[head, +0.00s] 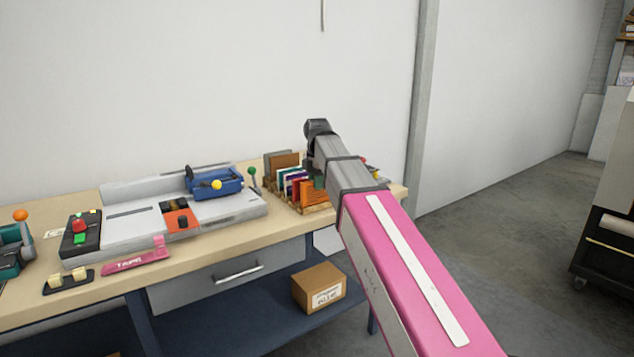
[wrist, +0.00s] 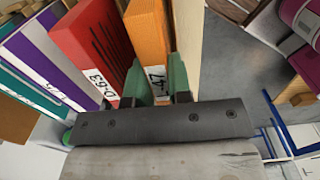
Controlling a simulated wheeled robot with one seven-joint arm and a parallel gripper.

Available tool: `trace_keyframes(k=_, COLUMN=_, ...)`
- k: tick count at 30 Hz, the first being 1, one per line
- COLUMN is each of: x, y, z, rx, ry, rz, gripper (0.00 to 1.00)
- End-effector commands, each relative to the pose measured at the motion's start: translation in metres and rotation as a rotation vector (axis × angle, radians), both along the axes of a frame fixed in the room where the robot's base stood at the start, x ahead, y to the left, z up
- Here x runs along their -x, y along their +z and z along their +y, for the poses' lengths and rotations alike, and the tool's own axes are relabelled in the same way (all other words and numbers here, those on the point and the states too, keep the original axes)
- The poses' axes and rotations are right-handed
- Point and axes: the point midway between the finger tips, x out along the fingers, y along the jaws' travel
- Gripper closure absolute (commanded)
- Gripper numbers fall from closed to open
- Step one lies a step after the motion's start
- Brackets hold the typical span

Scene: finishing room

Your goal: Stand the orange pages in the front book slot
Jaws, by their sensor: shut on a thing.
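The orange pages (wrist: 147,30) are between the two green fingertips of my gripper (wrist: 158,84) in the wrist view, with a white label ending in 47 on their near edge. My gripper is shut on them. A red book labelled D-63 (wrist: 88,40) is close on their left, and a pale upright panel (wrist: 187,35) is on their right. In the head view the wooden book rack (head: 318,209) stands at the bench's right end, partly behind my arm. The lower edge of the orange pages is hidden, so I cannot tell whether they rest in a slot.
Purple-and-white (wrist: 60,60) and teal (wrist: 30,85) books stand further left in the wrist view. Left of the rack are a grey machine (head: 130,235) with a blue unit (head: 214,182) and a green-knobbed lever (head: 252,173). A cardboard box (head: 319,287) sits on the lower shelf.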

Motion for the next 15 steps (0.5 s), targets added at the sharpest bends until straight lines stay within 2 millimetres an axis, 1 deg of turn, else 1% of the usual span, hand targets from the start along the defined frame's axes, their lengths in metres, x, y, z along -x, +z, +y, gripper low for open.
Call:
trace_keyframes(k=11, x=0.0, y=-0.0068, z=0.0, rx=0.0, ry=0.0, rz=0.0, gripper=1.0)
trace_keyframes(k=12, x=0.0, y=-0.0072, z=0.0, rx=0.0, ry=0.0, rz=0.0, gripper=0.78)
trace_keyframes(k=13, x=-0.0001, y=-0.007, z=0.0001, rx=0.0, ry=0.0, rz=0.0, gripper=0.71)
trace_keyframes(k=15, x=-0.0001, y=-0.0069, z=0.0001, rx=0.0, ry=0.0, rz=0.0, gripper=0.71)
